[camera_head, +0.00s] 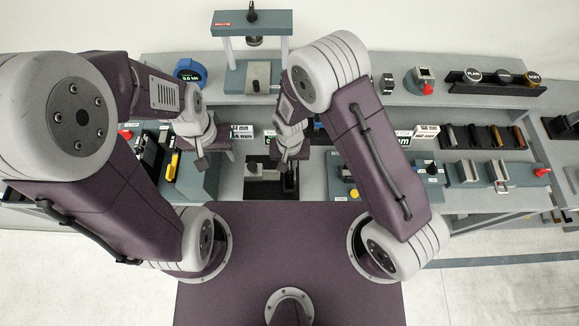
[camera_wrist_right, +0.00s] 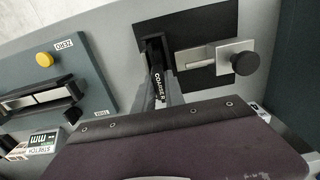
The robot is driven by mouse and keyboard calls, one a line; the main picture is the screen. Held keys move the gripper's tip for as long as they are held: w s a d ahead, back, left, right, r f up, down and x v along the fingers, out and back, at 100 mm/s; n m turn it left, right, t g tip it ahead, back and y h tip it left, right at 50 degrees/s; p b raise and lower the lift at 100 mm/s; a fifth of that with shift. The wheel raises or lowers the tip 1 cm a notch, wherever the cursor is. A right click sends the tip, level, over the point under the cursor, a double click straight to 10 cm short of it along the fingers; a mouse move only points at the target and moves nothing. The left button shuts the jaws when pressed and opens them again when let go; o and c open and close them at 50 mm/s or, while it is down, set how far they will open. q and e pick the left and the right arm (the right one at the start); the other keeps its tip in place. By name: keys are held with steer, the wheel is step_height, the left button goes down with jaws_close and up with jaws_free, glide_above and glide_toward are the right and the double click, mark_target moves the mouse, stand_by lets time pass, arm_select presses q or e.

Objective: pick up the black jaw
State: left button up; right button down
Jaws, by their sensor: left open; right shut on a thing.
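The black jaw (camera_wrist_right: 156,76), with a white label reading "COARSE", stands between the fingers of my right gripper (camera_wrist_right: 163,90) in the right wrist view. The gripper is shut on it. The jaw is over or at the edge of a black plate (camera_wrist_right: 213,30); I cannot tell whether it still touches the plate. In the head view my right gripper (camera_head: 287,162) is above the dark jaw area (camera_head: 290,184), partly covering it. My left gripper (camera_head: 200,162) is open and apart from the jaw, over the left part of the bench.
A grey block with a black knob (camera_wrist_right: 244,63) is beside the jaw. A panel with a yellow button (camera_wrist_right: 44,59) lies left. Several dark holders (camera_head: 483,136) fill the right bench.

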step_height(320, 180, up, 10)
steer(key=shift+b, duration=0.75)
